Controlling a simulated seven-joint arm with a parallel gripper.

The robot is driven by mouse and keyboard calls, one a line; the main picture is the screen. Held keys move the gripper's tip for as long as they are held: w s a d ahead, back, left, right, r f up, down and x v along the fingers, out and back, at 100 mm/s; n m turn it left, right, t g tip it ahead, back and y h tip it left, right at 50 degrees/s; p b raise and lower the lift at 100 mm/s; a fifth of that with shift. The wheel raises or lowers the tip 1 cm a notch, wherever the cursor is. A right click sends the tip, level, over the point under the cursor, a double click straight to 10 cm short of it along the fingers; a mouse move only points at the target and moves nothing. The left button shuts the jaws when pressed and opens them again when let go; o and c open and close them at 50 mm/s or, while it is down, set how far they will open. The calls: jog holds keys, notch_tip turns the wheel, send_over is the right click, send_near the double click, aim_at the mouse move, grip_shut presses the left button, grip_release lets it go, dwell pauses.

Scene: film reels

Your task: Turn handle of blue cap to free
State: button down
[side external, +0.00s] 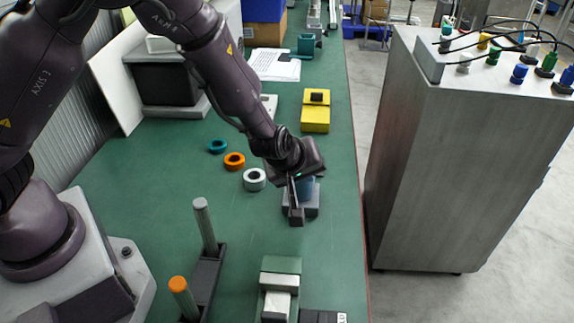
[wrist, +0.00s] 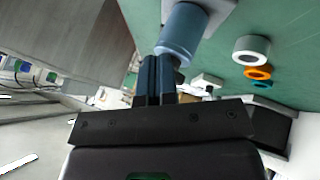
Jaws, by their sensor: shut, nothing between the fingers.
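A blue cylindrical cap (side external: 306,184) stands on a grey base (side external: 312,207) on the green table, partly hidden behind my gripper. In the wrist view the blue cap (wrist: 183,32) is just beyond the fingertips, on its pale base. I cannot make out a separate handle on it. My gripper (side external: 295,208) points down beside the cap. Its fingers also show in the wrist view (wrist: 157,62), pressed together with nothing between them. The fingertips are very close to the cap's edge; I cannot tell whether they touch it.
White (side external: 255,179), orange (side external: 234,161) and teal (side external: 217,146) rings lie left of the cap. A yellow block (side external: 315,112) is behind it. Two upright posts (side external: 205,225) (side external: 182,295) and a green-grey block (side external: 280,283) stand in front. A metal cabinet (side external: 465,150) stands right of the table.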

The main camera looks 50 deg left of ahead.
jog(key=shift+w+d, duration=0.35)
jog(key=shift+w, duration=0.5)
dwell(0.5)
jog(key=shift+s+d, duration=0.1)
jog(key=shift+d, duration=0.7)
notch_tip(320, 180, up, 9)
jog(key=s, duration=0.1)
jog(key=shift+s+d+r, duration=0.15)
jog(key=shift+s+d, duration=0.1)
jog(key=shift+s, duration=0.1)
dwell(0.3)
